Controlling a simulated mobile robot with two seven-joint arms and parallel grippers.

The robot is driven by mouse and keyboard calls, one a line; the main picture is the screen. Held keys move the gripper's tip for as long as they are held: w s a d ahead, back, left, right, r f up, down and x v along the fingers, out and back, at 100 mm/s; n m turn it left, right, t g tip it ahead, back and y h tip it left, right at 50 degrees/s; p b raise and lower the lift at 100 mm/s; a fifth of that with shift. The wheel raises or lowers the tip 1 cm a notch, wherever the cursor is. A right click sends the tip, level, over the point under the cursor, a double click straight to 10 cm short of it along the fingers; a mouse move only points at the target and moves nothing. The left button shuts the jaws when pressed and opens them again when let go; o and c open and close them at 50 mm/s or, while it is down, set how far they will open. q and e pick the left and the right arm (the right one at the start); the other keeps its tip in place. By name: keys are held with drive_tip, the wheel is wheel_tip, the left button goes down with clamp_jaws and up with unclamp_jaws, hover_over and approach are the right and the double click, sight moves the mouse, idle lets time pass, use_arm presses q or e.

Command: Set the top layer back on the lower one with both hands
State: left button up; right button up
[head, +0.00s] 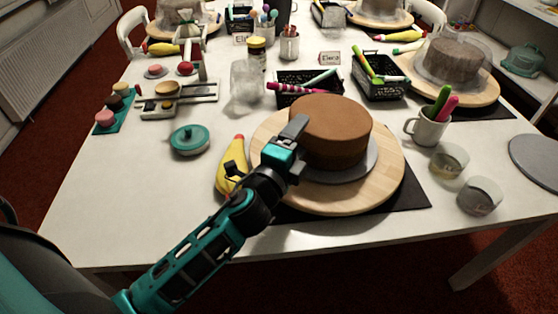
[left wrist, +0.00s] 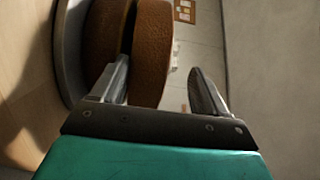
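A brown two-layer cake stands on a grey board (head: 357,171) on a round wooden turntable (head: 392,172). In the head view the top layer (head: 330,116) sits over the lower layer (head: 345,158). The left wrist view shows the top layer (left wrist: 153,55) and the lower layer (left wrist: 101,42) side-on, with a dark gap between them. My left gripper (head: 299,138) is at the cake's left side. In the wrist view its fingers (left wrist: 160,82) are spread, one at the gap, the other beyond the top face, apart from it. My right gripper is not in view.
A yellow piping bag (head: 232,165) and a teal lidded dish (head: 190,140) lie left of the turntable. A mug with pens (head: 428,128) and two glasses (head: 479,196) stand on the right. Black baskets (head: 380,83) are behind. The table's front left is clear.

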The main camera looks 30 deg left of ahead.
use_arm(q)
drive_tip(key=s+b, duration=0.1)
drive_tip(key=s, duration=0.8)
drive_tip(key=shift+s+r, duration=0.2)
drive_tip(key=shift+s, duration=0.15)
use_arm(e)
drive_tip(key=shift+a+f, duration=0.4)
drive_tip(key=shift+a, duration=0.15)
use_arm(q)
drive_tip(key=shift+s+f, duration=0.1)
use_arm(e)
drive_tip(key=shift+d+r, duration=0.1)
